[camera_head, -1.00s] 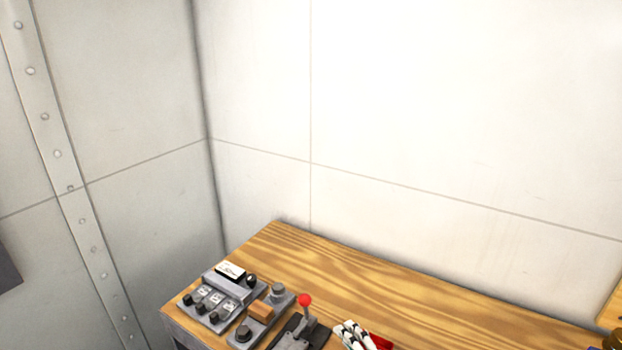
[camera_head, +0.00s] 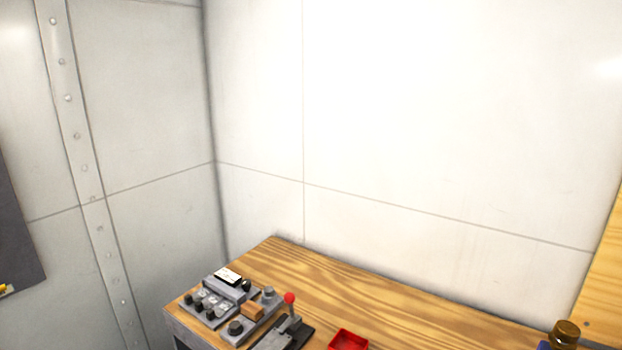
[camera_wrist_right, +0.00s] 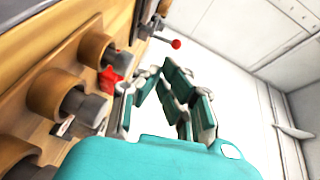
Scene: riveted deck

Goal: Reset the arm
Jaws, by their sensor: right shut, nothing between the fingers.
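My right gripper (camera_wrist_right: 163,78), teal with dark-edged fingers, shows in the right wrist view. It is shut with nothing between its fingers. In that view, it is in front of the wooden surface and the pale wall; its exact height cannot be told. It is not in the head view. My left gripper is in neither current view.
A wooden bench (camera_head: 335,285) holds a grey control panel (camera_head: 212,302), a red-knobbed lever (camera_head: 290,299) and a red tray (camera_head: 348,341). A brown-topped object (camera_head: 565,334) stands at right. Several brown and grey cylinders (camera_wrist_right: 57,92) show close by in the wrist view.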

